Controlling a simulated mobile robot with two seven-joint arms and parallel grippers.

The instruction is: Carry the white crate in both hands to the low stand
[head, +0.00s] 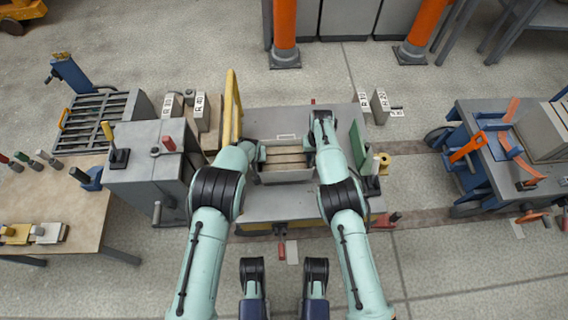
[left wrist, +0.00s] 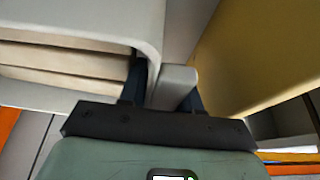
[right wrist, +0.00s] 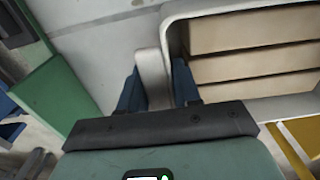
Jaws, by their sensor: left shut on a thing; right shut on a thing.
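The white crate (head: 287,177) is in front of me in the head view, between my two hands, with long pale wooden pieces inside. My left gripper (left wrist: 170,85) is shut on a light handle at one end of the crate (left wrist: 90,22). My right gripper (right wrist: 157,80) is shut on the matching handle at the other end of the crate (right wrist: 235,8). In the head view my left fingers are mostly hidden by the arm. The crate looks level over a grey table top (head: 275,205); I cannot tell whether it touches it. I cannot tell which surface is the low stand.
A yellow upright panel (head: 233,105) stands close to my left gripper, and a green panel (head: 357,145) stands right of my right gripper. A grey cabinet (head: 145,180) is at left. A blue-grey cart (head: 480,150) stands at right, with clear floor (head: 425,185) before it.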

